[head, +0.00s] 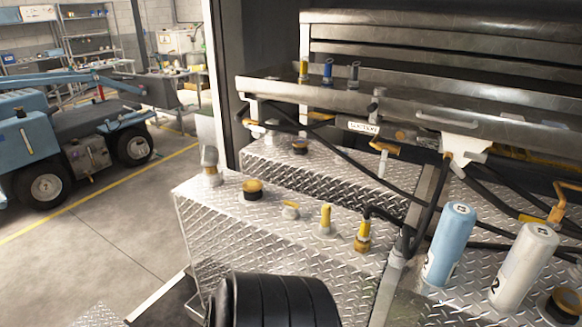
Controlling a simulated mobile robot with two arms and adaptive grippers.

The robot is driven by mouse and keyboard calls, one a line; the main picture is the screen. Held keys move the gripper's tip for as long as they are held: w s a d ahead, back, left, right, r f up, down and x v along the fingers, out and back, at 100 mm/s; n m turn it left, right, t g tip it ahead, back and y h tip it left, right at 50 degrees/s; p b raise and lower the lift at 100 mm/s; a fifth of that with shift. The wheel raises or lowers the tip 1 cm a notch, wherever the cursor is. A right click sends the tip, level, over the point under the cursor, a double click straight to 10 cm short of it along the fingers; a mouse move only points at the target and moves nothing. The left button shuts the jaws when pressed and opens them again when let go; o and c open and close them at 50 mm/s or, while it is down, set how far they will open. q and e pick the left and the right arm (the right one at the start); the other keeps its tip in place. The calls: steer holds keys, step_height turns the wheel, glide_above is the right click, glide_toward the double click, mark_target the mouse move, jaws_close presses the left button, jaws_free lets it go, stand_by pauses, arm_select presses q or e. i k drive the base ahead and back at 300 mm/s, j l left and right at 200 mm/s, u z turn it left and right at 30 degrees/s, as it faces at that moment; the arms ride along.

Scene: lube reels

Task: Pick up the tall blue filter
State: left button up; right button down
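The tall blue filter (450,243) stands on the diamond-plate metal deck (420,312) at the right of the head view. It is a light blue cylinder with a pale top and dark markings near its base, and it looks slightly tilted in the picture. A white filter (523,265) of similar size stands close to its right, with a small gap between them. Neither of my grippers is in view, and nothing is holding the blue filter.
Black hoses (425,215) run just left of and behind the filters. A metal shelf (400,95) overhangs behind. A dark round cap (564,304) sits right of the white filter. Several fittings stand on the raised plate box (225,225). A black ribbed shape (272,300) fills the bottom edge.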

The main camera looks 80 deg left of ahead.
mark_target(457, 219)
steer(key=z, duration=2.25)
steer(key=u, duration=3.45)
steer(key=j+u, duration=0.3)
steer(key=i+j+u, duration=0.1)
steer(key=j, duration=0.25)
steer(key=i, duration=0.15)
